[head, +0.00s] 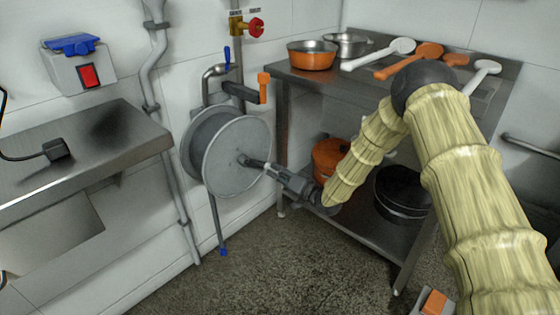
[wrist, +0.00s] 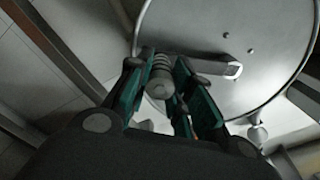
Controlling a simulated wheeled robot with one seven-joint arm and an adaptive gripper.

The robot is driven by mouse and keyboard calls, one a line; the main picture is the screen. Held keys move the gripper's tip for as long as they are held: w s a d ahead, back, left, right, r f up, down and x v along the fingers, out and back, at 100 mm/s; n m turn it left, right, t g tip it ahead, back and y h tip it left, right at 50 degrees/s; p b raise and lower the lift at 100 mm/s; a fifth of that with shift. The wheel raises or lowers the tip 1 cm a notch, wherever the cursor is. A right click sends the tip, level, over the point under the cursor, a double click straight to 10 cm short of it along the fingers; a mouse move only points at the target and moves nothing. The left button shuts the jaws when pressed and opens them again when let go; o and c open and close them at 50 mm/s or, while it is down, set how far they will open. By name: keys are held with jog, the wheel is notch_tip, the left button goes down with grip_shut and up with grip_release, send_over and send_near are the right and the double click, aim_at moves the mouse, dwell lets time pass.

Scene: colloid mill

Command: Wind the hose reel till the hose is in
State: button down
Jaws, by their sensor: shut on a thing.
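The hose reel (head: 232,150) is a grey drum with a round side plate, mounted on the wall left of the shelf table. Its plate (wrist: 265,30) fills the upper right of the wrist view. A short grey hose end (head: 215,222) hangs below the drum with a blue tip (head: 223,252) just above the floor. My gripper (head: 268,167) is at the face of the reel, shut on the crank handle. In the wrist view the ribbed handle (wrist: 160,75) sits between the fingers, beside the crank arm (wrist: 220,66). The handle is mostly hidden in the head view.
A steel table (head: 275,75) with an orange pot (head: 311,55) and several ladles stands close right of the reel. Its lower shelf holds a black pot (head: 402,190). A steel counter (head: 130,135) is at left. An orange-handled lever (head: 263,86) juts above the reel.

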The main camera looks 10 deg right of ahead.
jog(key=s+a+f+m+p, duration=0.1)
jog(key=s+a+f+m, duration=0.3)
jog(key=m, duration=0.7)
jog(key=shift+s+a+f, duration=0.4)
jog(key=shift+s+a, duration=0.55)
jog(key=shift+a, duration=0.4)
jog(key=c, duration=1.3)
grip_release()
jog(key=shift+o, duration=0.3)
jog(key=v, duration=1.2)
